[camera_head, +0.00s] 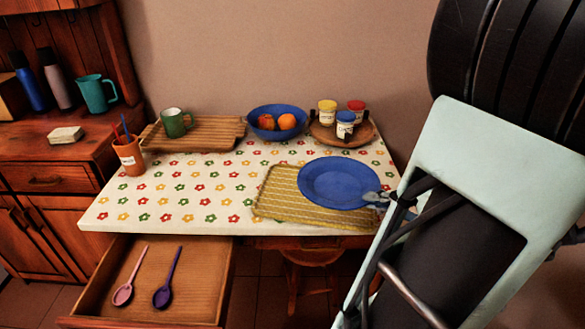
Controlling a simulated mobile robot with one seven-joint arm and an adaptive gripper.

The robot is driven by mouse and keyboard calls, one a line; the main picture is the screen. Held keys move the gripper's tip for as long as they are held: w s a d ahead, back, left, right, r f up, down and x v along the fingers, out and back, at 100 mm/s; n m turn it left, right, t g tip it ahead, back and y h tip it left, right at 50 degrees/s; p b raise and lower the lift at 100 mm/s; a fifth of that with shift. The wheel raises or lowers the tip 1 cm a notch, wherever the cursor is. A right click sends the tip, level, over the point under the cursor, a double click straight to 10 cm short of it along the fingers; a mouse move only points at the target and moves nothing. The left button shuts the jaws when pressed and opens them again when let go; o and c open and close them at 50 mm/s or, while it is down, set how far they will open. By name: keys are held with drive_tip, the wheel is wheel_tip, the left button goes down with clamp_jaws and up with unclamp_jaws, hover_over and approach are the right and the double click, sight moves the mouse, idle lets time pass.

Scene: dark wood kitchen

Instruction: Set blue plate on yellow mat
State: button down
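The blue plate (338,181) is a round, shallow dish at the right of the table. It appears over the right and far part of the yellow mat (283,205), a striped woven rectangle lying flat near the table's front edge. The plate hides much of the mat, and its far rim reaches past the mat's back edge. Whether it touches the mat or hangs just above it is unclear. My gripper (372,197) is at the plate's right rim, with its fingertips over the edge, and looks shut on it. My arm hides the area further right.
A blue bowl (254,134) with fruit and a round wooden tray (324,139) with jars stand behind the plate. A green mug (174,123) stands on a wooden board (215,141). An open drawer (208,277) holds two spoons. The table's left front is clear.

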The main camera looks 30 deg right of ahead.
drive_tip(key=w+d+f, duration=0.2)
drive_tip(key=w+d, duration=0.1)
drive_tip(key=b, duration=0.4)
hover_over(365, 216)
drive_tip(key=f, duration=0.5)
drive_tip(key=shift+s+a+f, duration=0.1)
drive_tip(key=shift+s+a, duration=0.2)
drive_tip(key=shift+s, duration=0.05)
drive_tip(key=shift+w+d+f, duration=0.1)
drive_tip(key=shift+w+f, duration=0.05)
drive_tip(key=shift+f, duration=0.1)
drive_tip(key=shift+w+d+f+b, duration=0.15)
drive_tip(key=shift+f+b, duration=0.5)
drive_tip(key=shift+f, duration=1)
drive_tip(key=c, duration=2.7)
unclamp_jaws()
drive_tip(key=shift+f, duration=0.2)
drive_tip(key=shift+o, duration=1.4)
